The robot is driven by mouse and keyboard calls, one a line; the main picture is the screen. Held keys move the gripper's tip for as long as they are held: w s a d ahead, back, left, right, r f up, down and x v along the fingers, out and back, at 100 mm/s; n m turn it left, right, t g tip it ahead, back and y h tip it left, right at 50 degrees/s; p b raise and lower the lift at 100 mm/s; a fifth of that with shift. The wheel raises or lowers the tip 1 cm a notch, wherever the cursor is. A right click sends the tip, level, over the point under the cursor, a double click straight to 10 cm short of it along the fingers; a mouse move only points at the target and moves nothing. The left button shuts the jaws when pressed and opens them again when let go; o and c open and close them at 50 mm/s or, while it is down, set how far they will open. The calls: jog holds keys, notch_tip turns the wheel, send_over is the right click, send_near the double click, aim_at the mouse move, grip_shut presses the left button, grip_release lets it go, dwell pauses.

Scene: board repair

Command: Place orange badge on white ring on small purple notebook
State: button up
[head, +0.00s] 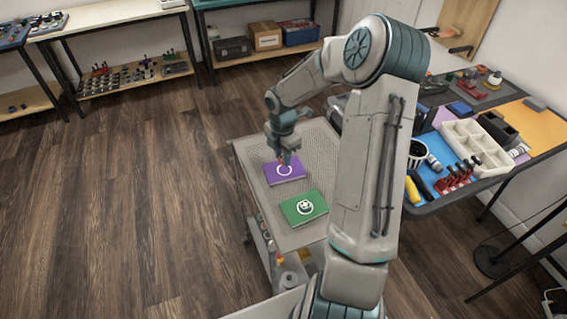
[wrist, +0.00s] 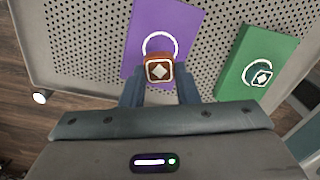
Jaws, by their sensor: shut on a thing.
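The small purple notebook (head: 290,177) lies on a perforated tray top, and it fills the upper middle of the wrist view (wrist: 172,22). The white ring (head: 285,170) is printed on it; in the wrist view the ring (wrist: 160,34) is partly covered. My gripper (head: 283,155) is over the purple notebook. The badge overlaps the lower part of the ring in that view. I cannot tell whether it touches the notebook.
A green notebook (head: 296,214) lies nearer on the same perforated cart top (head: 251,192). Its own white ring holds a dark badge (wrist: 260,76) with a white diamond. A workbench with a blue mat (head: 425,188), white bins and tools stands at right. Bare floor is at left.

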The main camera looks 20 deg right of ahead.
aim_at(283, 171)
jog(key=shift+f, duration=1.85)
jog(key=shift+f, duration=0.1)
jog(key=o, duration=0.9)
